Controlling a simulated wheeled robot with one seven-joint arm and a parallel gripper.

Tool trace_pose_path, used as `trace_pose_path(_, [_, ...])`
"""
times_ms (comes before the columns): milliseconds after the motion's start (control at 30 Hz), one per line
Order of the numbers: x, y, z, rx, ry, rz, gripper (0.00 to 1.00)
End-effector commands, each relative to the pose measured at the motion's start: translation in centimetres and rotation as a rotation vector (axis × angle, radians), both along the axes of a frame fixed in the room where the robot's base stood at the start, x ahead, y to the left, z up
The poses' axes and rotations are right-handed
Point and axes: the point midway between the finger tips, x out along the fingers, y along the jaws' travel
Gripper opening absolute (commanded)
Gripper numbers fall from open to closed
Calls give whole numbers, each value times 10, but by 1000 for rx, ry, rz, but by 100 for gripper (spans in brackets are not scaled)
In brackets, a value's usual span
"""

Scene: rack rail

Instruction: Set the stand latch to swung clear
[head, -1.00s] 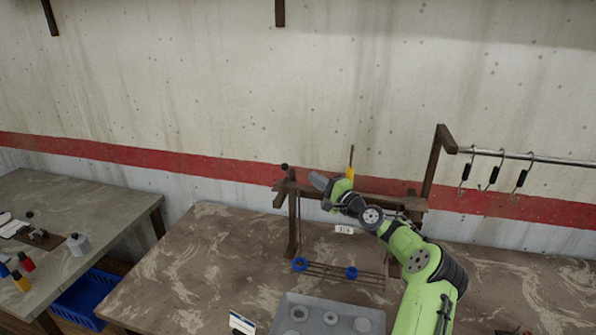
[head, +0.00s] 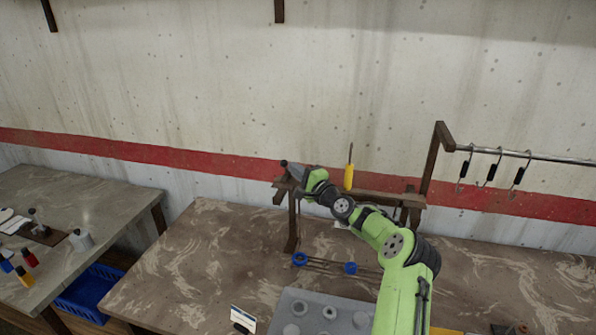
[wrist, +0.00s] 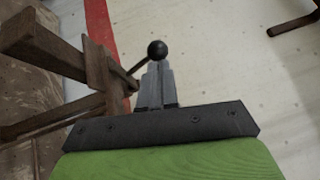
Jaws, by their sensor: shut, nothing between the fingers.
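The stand (head: 376,196) is a dark wooden frame on the middle table. Its latch shows as a black ball knob (head: 284,163) at the upper left end of the stand. In the wrist view the ball knob (wrist: 157,50) sits just past my fingertips, with a thin dark rod running from it down left to the wood. My gripper (head: 291,170) is shut with nothing between its fingers, and its tips are at or close to the knob in the wrist view (wrist: 156,68). I cannot tell whether they touch. The latch's pivot is not clear.
A yellow-handled tool (head: 348,176) stands upright at the stand's top bar. Blue rings (head: 300,259) sit on rods below. A grey tray (head: 297,306) is in front. Hooks hang from a rail (head: 540,157) at the right. The table left of the stand is clear.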

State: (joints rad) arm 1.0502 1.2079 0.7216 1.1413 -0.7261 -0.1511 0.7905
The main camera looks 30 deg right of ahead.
Motion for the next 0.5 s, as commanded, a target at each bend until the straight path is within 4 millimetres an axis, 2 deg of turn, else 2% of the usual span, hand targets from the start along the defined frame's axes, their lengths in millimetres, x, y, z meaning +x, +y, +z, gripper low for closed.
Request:
trace_pose_path(167, [5,11,-2,-3,0,-83,0])
trace_pose_path(500, [19,29,-2,-2,0,-79,0])
